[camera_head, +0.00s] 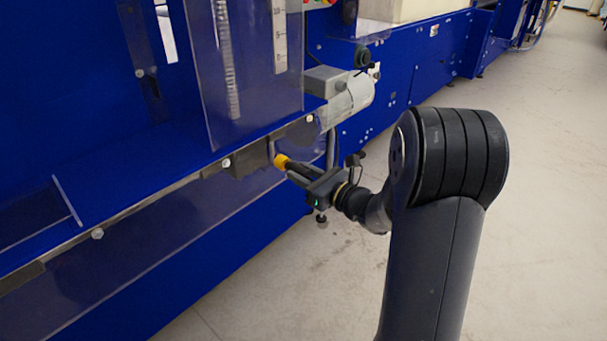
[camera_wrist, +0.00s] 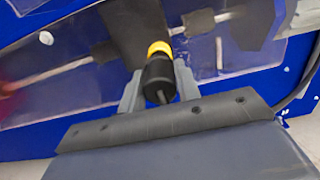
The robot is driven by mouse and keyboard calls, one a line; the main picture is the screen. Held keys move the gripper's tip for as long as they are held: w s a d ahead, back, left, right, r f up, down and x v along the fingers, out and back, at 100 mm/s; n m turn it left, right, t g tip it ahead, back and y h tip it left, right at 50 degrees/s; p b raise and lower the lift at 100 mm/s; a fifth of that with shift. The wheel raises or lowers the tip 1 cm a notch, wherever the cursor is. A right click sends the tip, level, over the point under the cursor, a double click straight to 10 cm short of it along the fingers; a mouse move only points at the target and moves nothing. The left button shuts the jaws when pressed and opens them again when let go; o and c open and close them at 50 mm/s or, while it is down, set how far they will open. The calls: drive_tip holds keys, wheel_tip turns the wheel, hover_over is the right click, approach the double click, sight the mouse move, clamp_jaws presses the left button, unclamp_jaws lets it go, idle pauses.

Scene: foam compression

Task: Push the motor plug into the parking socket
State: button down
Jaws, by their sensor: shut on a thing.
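The motor plug (camera_wrist: 158,74) is black with a yellow ring at its far end. My gripper (camera_wrist: 159,84) is shut on it, with one grey finger on each side. In the head view the plug's yellow end (camera_head: 281,161) sticks out ahead of my gripper (camera_head: 289,169), toward the blue machine. A dark grey block (camera_head: 248,157) under the machine's ledge lies just beyond the yellow end; it looks like the parking socket. It also shows behind the plug in the wrist view (camera_wrist: 134,28). I cannot tell whether plug and block touch. The socket's opening is not visible.
The blue machine (camera_head: 120,285) with its protruding ledge fills the left side. A grey motor (camera_head: 347,98) stands out from it above and right of my gripper. A dark cable (camera_wrist: 298,90) runs at the right in the wrist view. Open floor (camera_head: 290,290) lies below and right.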

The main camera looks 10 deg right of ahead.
drive_tip(key=shift+x, duration=1.05)
drive_tip(key=c, duration=0.9)
unclamp_jaws()
drive_tip(key=shift+c, duration=0.2)
drive_tip(key=shift+v, duration=3)
drive_tip(key=p, duration=0.2)
approach(308, 176)
drive_tip(key=v, duration=0.3)
drive_tip(key=shift+s, duration=0.15)
drive_tip(key=shift+f, duration=0.1)
